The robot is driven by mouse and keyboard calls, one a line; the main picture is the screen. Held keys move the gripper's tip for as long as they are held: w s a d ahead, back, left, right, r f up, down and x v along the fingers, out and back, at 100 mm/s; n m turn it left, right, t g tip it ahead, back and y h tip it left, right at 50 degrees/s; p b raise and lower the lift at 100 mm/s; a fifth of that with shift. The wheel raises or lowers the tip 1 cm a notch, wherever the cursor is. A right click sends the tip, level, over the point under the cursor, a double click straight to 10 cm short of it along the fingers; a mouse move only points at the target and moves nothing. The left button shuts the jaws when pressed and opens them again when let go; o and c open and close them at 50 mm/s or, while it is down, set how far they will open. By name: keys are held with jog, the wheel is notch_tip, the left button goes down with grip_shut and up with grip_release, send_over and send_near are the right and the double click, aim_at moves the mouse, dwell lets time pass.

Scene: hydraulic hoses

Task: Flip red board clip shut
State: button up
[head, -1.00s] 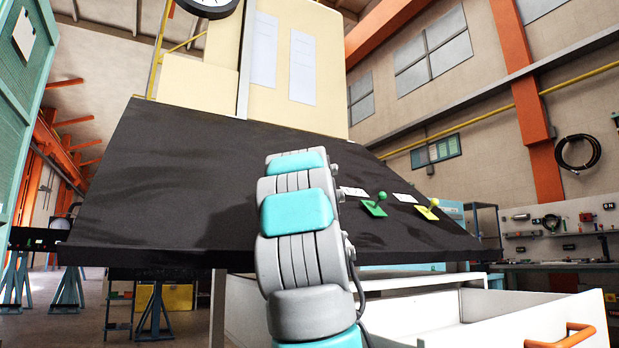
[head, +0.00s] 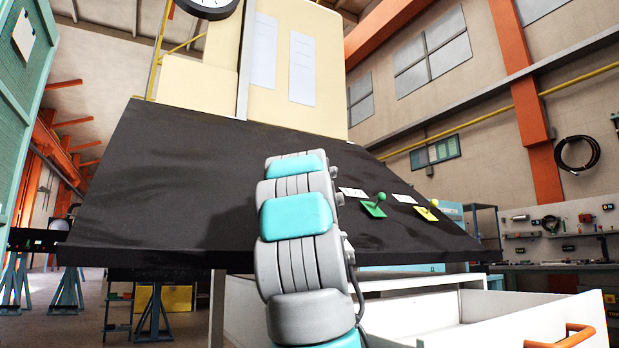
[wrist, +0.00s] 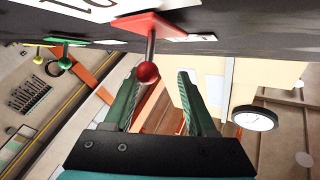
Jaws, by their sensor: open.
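The red board clip shows in the wrist view as a red base plate (wrist: 150,25) on the dark board, with a metal stem and a red ball knob (wrist: 147,73). The stem sticks out from the board toward my gripper (wrist: 160,82). My gripper is open, its two green fingers pointing at the board. The red knob appears close to the tip of the left finger; I cannot tell whether they touch. In the head view my arm hides the red clip and the gripper.
A green clip (head: 375,206) and a yellow clip (head: 428,211) stand on the sloping black board (head: 160,190), right of my arm, with white labels by them. An open white drawer (head: 490,320) lies below the board. The board's left side is bare.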

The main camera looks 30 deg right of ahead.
jog(key=b+v, duration=0.1)
jog(key=v, duration=0.6)
jog(key=shift+s+a, duration=0.2)
jog(key=shift+s, duration=0.1)
jog(key=shift+f, duration=0.15)
dwell(0.4)
